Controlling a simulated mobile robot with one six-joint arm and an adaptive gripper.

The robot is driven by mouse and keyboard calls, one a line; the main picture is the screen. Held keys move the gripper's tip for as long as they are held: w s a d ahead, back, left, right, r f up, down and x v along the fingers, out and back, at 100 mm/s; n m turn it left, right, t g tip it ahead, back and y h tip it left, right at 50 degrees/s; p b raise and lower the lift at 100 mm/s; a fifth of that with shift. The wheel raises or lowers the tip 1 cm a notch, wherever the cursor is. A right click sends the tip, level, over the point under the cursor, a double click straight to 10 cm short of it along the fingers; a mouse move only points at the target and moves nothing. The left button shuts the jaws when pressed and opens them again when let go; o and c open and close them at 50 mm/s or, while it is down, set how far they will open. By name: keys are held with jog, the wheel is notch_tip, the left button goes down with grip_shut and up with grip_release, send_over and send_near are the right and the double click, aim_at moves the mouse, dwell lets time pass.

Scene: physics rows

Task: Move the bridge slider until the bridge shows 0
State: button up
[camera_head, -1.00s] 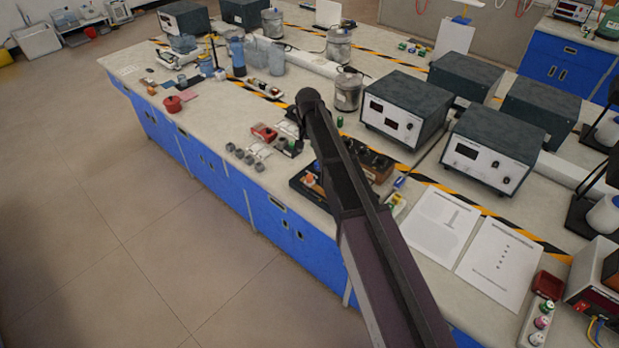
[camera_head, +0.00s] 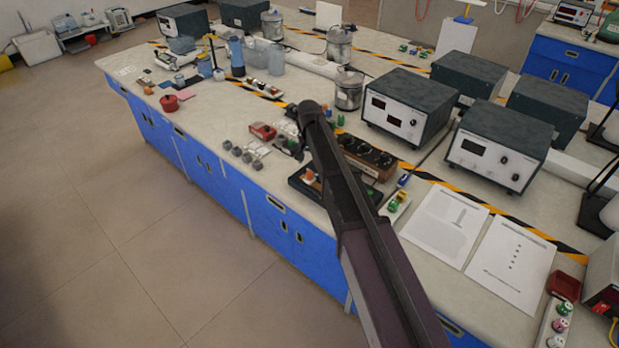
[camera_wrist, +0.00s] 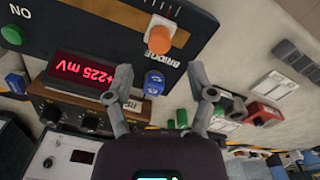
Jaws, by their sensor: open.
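The bridge (camera_wrist: 100,30) is a dark panel seen upside down in the wrist view, with the word BRIDGE on it. Its red display (camera_wrist: 88,78) appears to read +225 mV. In the head view the bridge (camera_head: 300,187) lies near the bench's front edge, partly hidden by my arm, with the orange knob (camera_head: 309,175) showing. The fingertips are hidden there.
A wooden box with black dials (camera_head: 367,155) stands just behind the bridge. A green knob (camera_wrist: 12,34) and a blue block (camera_wrist: 153,82) are close by. Red and grey small parts (camera_head: 262,131) lie left of it. Paper sheets (camera_head: 445,227) cover the bench to the right.

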aim_at(310, 173)
jog(key=shift+f+b, duration=2.5)
jog(key=shift+f, duration=0.3)
jog(key=shift+c, duration=0.2)
jog(key=shift+d, duration=0.1)
grip_shut()
